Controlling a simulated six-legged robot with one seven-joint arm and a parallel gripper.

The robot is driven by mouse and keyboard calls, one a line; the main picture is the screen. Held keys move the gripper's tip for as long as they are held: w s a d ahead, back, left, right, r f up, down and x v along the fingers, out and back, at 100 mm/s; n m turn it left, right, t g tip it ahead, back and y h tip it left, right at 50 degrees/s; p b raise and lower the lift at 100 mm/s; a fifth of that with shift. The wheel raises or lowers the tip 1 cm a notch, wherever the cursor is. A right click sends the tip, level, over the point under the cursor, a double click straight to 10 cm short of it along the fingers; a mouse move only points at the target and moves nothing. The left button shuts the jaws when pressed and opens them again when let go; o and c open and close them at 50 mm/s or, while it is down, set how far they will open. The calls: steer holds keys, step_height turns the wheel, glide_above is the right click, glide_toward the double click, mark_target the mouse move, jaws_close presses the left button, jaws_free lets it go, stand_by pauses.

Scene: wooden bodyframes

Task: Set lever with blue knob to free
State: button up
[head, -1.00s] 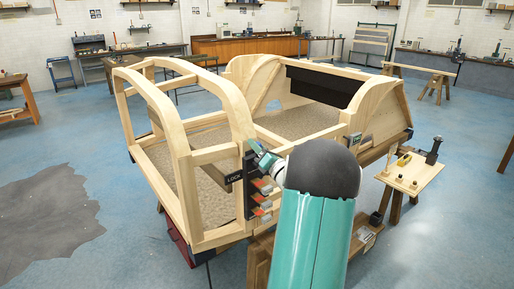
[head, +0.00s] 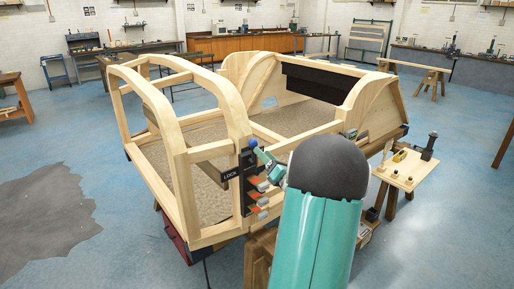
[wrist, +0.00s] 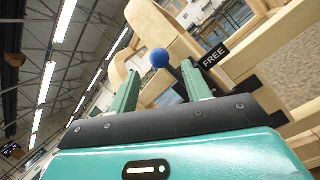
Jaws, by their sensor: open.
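The blue knob (head: 254,143) shows at the top of a dark lever mount on the wooden frame's front post. In the wrist view the blue knob (wrist: 160,58) appears in the gap between my fingertips, near their far ends. I cannot tell whether either finger touches it. My gripper (wrist: 160,72) is open, with one green finger on each side of the knob. In the head view my gripper (head: 264,158) is just below and right of the knob. A black "FREE" label (wrist: 214,57) is right of the knob in the wrist view. A black "LOCK" label (head: 230,174) is left of the mount. The lever's shaft is mostly hidden.
The wooden bodyframe (head: 180,150) stands around the mount, with posts and rails close to my gripper. Several red-tipped tools (head: 258,198) are on the post below. A small wooden table with tools (head: 405,170) stands to the right.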

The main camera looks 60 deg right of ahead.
steer(key=v, duration=0.7)
stand_by(0.4)
steer(key=w+a+r+n+g+y, duration=0.1)
steer(key=w+a+n+g+y, duration=0.1)
steer(key=w+a+n+y, duration=0.55)
steer(key=w+a+r+n+g+y, duration=0.1)
steer(key=w+a+n+y, duration=0.25)
steer(key=a, duration=0.75)
steer(key=a+n+g+y, duration=0.4)
steer(key=a+n+g, duration=0.3)
steer(key=a+n, duration=0.7)
steer(key=s+a+n+g+h, duration=0.2)
steer(key=s+a+n+h, duration=0.2)
steer(key=s+a+n, duration=0.2)
steer(key=s+a+n+g+h, duration=0.2)
steer(key=s+a+n+h, duration=0.2)
steer(key=n, duration=1.1)
steer(key=s+a, duration=0.3)
steer(key=a, duration=0.3)
steer(key=shift+f+g+h, duration=0.4)
